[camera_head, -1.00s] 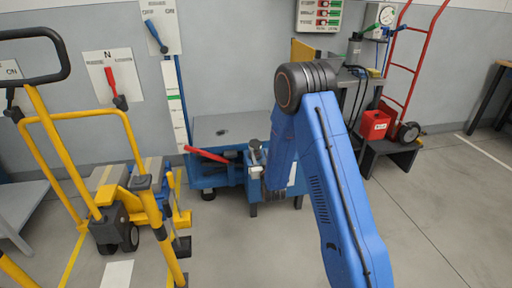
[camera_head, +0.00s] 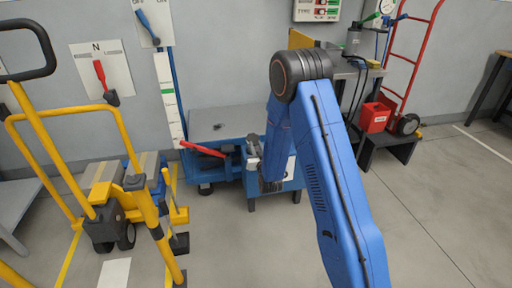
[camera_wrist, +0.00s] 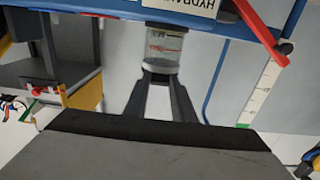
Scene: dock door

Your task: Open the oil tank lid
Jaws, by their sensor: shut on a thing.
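The oil tank (camera_wrist: 163,45) is a clear cylinder with level marks under the blue hydraulic unit in the wrist view, which looks upside down. My gripper (camera_wrist: 164,72) has its two dark fingers closed in on either side of the tank's end. It is shut on the grey lid (camera_wrist: 160,68), which is mostly hidden between the fingers. The lid still appears against the tank; whether it has turned is unclear. In the head view, my blue arm reaches down to the blue unit (camera_head: 215,122) and hides much of the grip area.
A red lever (camera_head: 203,150) sticks out left from the unit. A red can (camera_head: 374,117) rests on a dark step at the right. Floor at the lower right is clear.

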